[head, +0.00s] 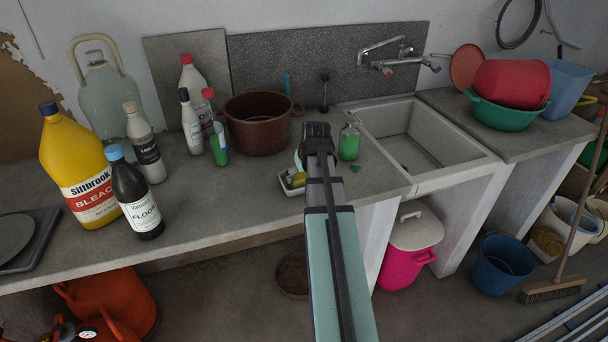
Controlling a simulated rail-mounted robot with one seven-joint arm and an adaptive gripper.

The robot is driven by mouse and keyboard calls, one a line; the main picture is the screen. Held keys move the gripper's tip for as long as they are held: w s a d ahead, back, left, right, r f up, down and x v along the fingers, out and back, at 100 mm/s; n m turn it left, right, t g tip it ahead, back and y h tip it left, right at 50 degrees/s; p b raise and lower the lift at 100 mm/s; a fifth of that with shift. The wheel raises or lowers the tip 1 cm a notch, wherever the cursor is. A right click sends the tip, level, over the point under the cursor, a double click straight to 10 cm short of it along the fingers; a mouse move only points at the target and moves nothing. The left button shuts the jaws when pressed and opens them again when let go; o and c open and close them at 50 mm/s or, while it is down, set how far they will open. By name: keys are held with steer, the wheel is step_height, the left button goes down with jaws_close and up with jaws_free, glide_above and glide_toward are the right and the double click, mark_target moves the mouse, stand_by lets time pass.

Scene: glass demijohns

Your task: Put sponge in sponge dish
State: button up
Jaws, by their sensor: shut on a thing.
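My gripper (318,142) is seen from behind over the counter, left of the sink. My own arm hides its fingertips. The sponge shows as a small yellow piece (298,179) just left of my wrist, partly covered by it. The sponge dish (286,187) is a small whitish tray on the counter near its front edge, its right side hidden by my arm. The yellow piece appears in or just above the dish; I cannot tell whether it touches the bottom. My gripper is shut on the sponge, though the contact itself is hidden.
A green soap bottle (349,142) stands right of my gripper beside the sink (425,140). A brown basin (258,124) stands behind left. Several bottles, including a yellow bleach jug (75,170), and a glass demijohn (108,98) fill the left. The front-middle counter is clear.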

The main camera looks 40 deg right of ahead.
steer(key=shift+f, duration=0.15)
steer(key=o, duration=0.8)
steer(key=shift+c, duration=0.2)
steer(key=shift+r, duration=0.2)
steer(key=b+v, duration=0.2)
steer(key=v, duration=1)
